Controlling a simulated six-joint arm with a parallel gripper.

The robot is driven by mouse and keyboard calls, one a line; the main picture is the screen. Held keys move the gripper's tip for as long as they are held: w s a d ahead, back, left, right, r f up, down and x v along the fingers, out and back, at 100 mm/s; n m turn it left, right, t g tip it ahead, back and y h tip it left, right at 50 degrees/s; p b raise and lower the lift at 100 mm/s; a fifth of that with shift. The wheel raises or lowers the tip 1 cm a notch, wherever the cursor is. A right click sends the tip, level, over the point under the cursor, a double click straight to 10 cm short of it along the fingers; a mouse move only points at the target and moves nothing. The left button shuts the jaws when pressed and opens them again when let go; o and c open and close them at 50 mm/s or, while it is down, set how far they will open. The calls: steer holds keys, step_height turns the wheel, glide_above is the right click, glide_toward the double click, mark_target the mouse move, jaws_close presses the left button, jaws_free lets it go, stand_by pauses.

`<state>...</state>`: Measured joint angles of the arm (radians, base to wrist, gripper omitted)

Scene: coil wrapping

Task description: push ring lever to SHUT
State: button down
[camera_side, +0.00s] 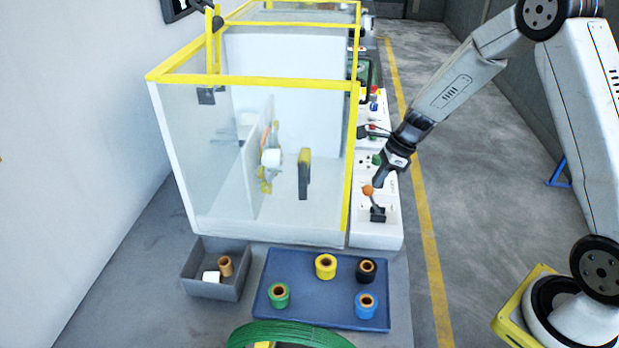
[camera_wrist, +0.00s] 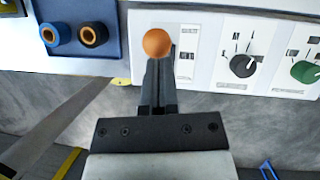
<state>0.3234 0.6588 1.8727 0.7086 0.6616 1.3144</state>
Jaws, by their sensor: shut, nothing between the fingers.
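The ring lever is an orange ball knob (camera_side: 368,190) on a dark stalk, rising from a black base (camera_side: 378,214) on the white control panel (camera_side: 394,236). The stalk leans to the left in the side view. My gripper (camera_side: 381,180) is shut and empty, pointing down just above and right of the knob; I cannot tell if it touches. In the wrist view the orange knob (camera_wrist: 157,43) appears right at the tips of my shut fingers (camera_wrist: 158,62). The stalk is hidden there, and no SHUT marking is readable.
A black rotary knob (camera_wrist: 243,66) and a green one (camera_wrist: 305,71) sit on the panel. The yellow-framed clear enclosure (camera_side: 200,160) stands left of the panel. A blue tray (camera_side: 325,312) with several spools and a grey bin (camera_side: 215,288) lie in front.

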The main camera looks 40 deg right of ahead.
steer(key=v, duration=1.2)
steer(key=shift+r, duration=0.4)
steer(key=s+a+f+n+h, duration=0.2)
steer(key=s+a+n, duration=0.4)
steer(key=n, duration=0.6)
steer(key=s+a+f+n+h, duration=0.2)
steer(key=s+a+n, duration=0.4)
steer(key=n, duration=0.7)
steer(key=shift+s+f, duration=0.55)
steer(key=shift+s, duration=0.7)
